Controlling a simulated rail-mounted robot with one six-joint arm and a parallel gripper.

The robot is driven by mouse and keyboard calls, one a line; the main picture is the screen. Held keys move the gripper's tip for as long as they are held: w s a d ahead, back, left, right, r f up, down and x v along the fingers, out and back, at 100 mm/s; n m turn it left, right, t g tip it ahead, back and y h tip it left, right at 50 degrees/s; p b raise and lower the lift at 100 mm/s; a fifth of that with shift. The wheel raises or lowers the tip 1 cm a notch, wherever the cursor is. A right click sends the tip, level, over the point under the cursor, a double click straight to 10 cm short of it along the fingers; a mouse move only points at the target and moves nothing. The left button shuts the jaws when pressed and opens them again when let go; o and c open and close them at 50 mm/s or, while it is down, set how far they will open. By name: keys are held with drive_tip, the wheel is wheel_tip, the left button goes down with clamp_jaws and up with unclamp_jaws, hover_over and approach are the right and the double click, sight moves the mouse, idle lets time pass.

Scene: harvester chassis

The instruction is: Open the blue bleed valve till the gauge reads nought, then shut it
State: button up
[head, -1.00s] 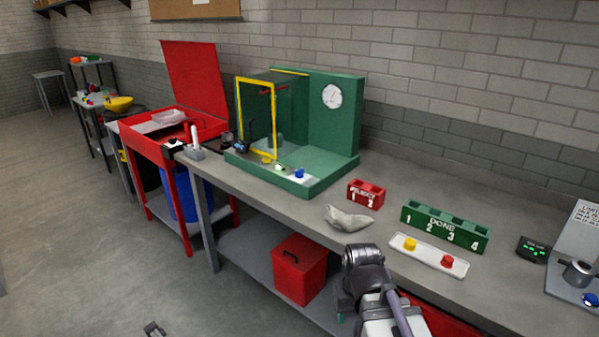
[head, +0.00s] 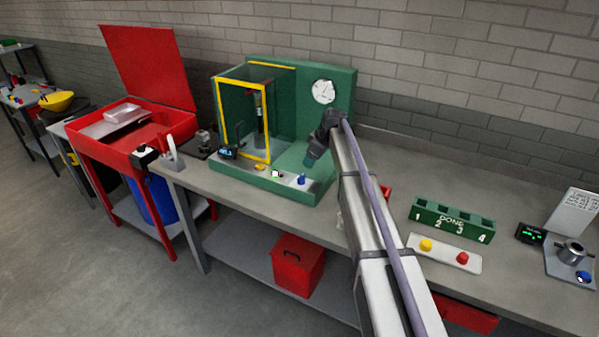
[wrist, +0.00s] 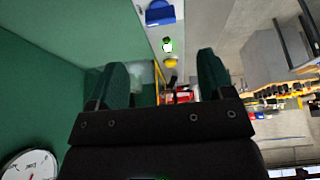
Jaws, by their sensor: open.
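The blue bleed valve (head: 301,180) is a small knob on the pale front strip of the green press stand (head: 333,135). It also shows as a blue block at the top of the wrist view (wrist: 160,13). The round white gauge (head: 323,91) is on the stand's back wall, and part of its dial shows at the wrist view's lower left (wrist: 30,166); its reading is too small to tell. My gripper (wrist: 163,75) is open and empty. In the head view my gripper (head: 311,161) is above and just behind the blue valve, apart from it.
A yellow-framed clear guard (head: 242,120) stands left of my gripper. A green button (head: 276,174) and a yellow part (head: 260,167) sit left of the valve. A green numbered rack (head: 453,219) and a white tray (head: 445,254) with two knobs lie to the right.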

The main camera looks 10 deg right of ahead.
sight(302, 176)
drive_tip(key=b+x, duration=1)
drive_tip(key=x, duration=0.1)
drive_tip(key=shift+w+a+f, duration=0.1)
drive_tip(key=shift+f, duration=0.15)
drive_tip(key=shift+r, duration=0.15)
drive_tip(key=c, duration=0.9)
